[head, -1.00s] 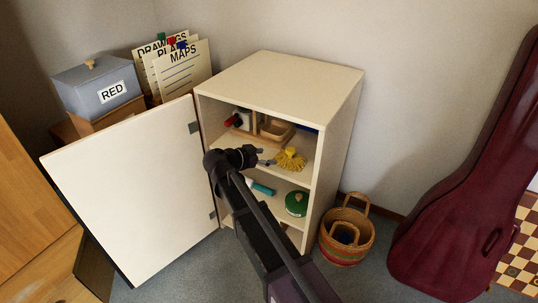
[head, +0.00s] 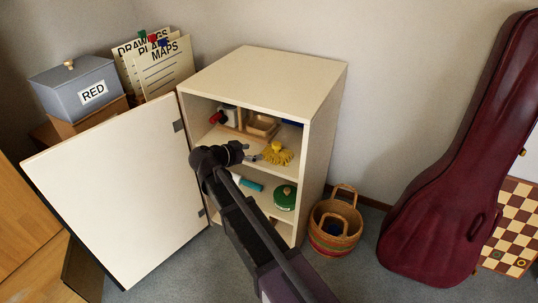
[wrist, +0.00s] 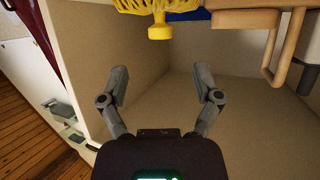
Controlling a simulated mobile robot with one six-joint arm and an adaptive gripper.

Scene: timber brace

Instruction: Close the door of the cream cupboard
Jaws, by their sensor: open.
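The cream cupboard (head: 265,75) stands against the wall with its front open. Its door (head: 125,185) hangs wide open to the left on two grey hinges. My arm reaches to the cupboard's front, and my gripper (head: 256,158) is at the upper compartment's opening, by a yellow mop-like brush (head: 277,154). In the wrist view my gripper (wrist: 162,88) is open and empty, its fingers apart inside the cupboard. The yellow brush (wrist: 160,28) shows beyond the fingers. The door is not clearly identifiable in the wrist view.
Inside are a wooden tray (head: 262,125), a green round tin (head: 285,197) and a turquoise item (head: 247,183). A woven basket (head: 335,228) stands right of the cupboard, then a maroon instrument case (head: 455,165). A grey RED box (head: 82,88) and file cards (head: 160,65) stand behind the door.

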